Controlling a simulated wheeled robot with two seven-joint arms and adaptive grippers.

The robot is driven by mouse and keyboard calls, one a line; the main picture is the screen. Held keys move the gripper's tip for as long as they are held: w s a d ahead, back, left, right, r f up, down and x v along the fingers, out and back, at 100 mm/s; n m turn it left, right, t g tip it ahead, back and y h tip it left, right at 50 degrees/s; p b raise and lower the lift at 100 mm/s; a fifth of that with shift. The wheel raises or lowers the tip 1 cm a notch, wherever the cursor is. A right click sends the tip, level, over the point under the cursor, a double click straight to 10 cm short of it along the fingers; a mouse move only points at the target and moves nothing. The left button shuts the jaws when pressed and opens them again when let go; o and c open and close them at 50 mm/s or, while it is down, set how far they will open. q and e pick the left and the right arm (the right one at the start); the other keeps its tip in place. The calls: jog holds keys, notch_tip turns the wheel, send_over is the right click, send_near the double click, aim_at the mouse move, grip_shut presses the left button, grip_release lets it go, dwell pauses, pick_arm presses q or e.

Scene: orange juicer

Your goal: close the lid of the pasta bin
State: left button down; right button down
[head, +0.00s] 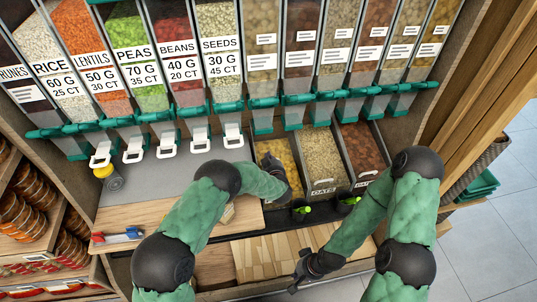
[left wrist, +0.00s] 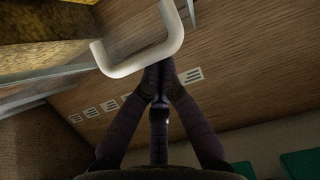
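The bin of yellow pasta (head: 277,155) is left of the oats bin in the head view, its contents showing from above. I cannot make out its lid clearly. My left gripper (head: 296,188) is at the bin's front, partly hidden by its arm. In the left wrist view, its dark fingers (left wrist: 163,72) come together at the tips beside a white U-shaped handle (left wrist: 145,62), whose bar crosses in front of them. I cannot tell whether they touch it. My right gripper (head: 297,272) has its fingertips apart and is empty over the wooden board.
The oats bin (head: 322,160) and a bin of reddish-brown food (head: 362,152) stand to the right. Tall labelled dispensers with white levers (head: 200,142) rise behind. A wooden board (head: 262,258) lies in front. A red and blue item (head: 122,235) is at the left.

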pick_arm(q)
jog(key=shift+s, duration=0.1)
jog(key=shift+s+d+f+p, duration=0.1)
jog(key=shift+s+d+f, duration=0.1)
jog(key=shift+s, duration=0.45)
jog(key=shift+s+d+f+p, duration=0.1)
jog(key=shift+s+f, duration=0.05)
jog(key=shift+s, duration=0.55)
jog(key=shift+s+d+f+p, duration=0.1)
jog(key=shift+s+d+f, duration=0.1)
jog(key=shift+s, duration=0.45)
jog(key=shift+a, duration=0.1)
